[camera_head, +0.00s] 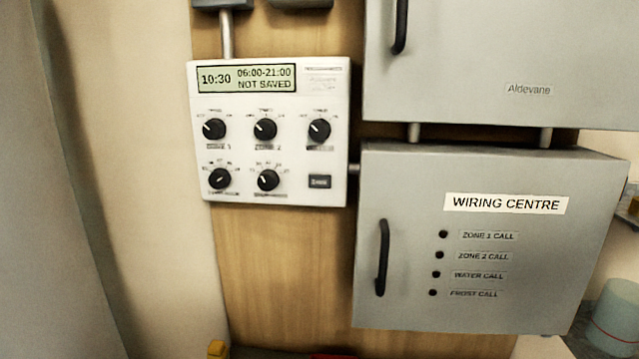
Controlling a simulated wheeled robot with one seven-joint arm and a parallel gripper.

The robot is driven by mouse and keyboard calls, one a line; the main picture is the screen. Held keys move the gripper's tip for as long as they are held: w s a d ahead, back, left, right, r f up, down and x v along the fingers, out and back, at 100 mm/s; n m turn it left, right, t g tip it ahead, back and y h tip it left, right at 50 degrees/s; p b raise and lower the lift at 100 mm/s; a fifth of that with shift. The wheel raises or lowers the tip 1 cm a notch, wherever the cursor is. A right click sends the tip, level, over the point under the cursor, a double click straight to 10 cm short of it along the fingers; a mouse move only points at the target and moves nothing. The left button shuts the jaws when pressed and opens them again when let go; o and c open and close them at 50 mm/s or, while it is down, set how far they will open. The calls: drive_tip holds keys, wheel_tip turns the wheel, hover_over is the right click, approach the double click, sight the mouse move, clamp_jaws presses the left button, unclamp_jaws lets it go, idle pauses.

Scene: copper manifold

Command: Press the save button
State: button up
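The save button (320,182) is a small dark rectangle with pale lettering at the lower right of a white control panel (285,205). The panel's display (246,79) reads "10:30", "06:00-21:00" and "NOT SAVED". Below it are several black knobs, three in the upper row, such as the middle one (265,129), and two in the lower row, such as the right one (268,180). Nothing covers the button. My gripper is not in view.
The panel hangs on a wooden board (275,270). A grey "WIRING CENTRE" cabinet (530,290) with a black handle (382,258) stands close to its right. Another grey cabinet (470,50) is above. The space before the panel looks clear.

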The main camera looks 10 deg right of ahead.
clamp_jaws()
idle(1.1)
